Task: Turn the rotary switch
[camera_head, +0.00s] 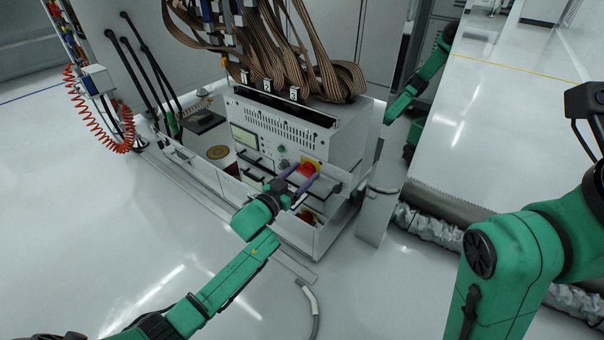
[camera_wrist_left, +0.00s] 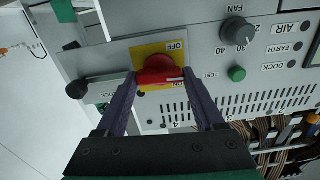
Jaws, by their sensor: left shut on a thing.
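The rotary switch is a red knob (camera_head: 308,169) on a yellow plate, on the front of a light grey test unit. In the left wrist view the red knob (camera_wrist_left: 158,70) sits on its yellow plate (camera_wrist_left: 146,50), with an OFF label beside it and another label partly hidden. My left gripper (camera_head: 299,178) is at the knob. In the left wrist view its two purple fingers (camera_wrist_left: 162,84) lie on either side of the knob and are shut on it. A white mark shows on the knob's edge. My right arm shows at the right, but its fingers do not.
A green button (camera_wrist_left: 236,74) and a dark FAN dial (camera_wrist_left: 238,31) are near the knob. Black handles (camera_wrist_left: 77,89) stick out of the panel. Brown ribbon cables (camera_head: 300,60) hang above the unit. A grey post (camera_head: 378,210) stands to its right. The floor at left is open.

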